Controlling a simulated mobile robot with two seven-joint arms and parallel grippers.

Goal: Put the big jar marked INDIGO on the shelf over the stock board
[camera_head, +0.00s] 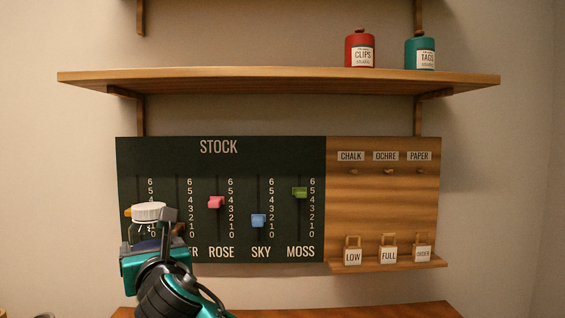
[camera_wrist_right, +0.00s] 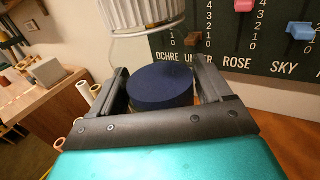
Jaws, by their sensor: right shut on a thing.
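A clear jar (camera_head: 149,213) with a white ribbed lid is held upright by my right gripper (camera_head: 154,236) at the lower left in the head view, in front of the stock board (camera_head: 270,160). In the right wrist view, dark blue pigment (camera_wrist_right: 160,88) shows in the jar between the two fingers of the gripper (camera_wrist_right: 165,75), below the white lid (camera_wrist_right: 140,14). No label on the jar can be read. The wooden shelf (camera_head: 250,78) runs above the board, higher than the jar. My left gripper is out of view.
A red CLIPS jar (camera_head: 360,50) and a teal TAGS jar (camera_head: 420,53) stand on the shelf's right part; its left and middle are clear. Brackets (camera_head: 141,112) hold it up. Coloured sliders (camera_head: 216,202) stick out from the board. Small tags (camera_head: 388,252) stand on a ledge at right.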

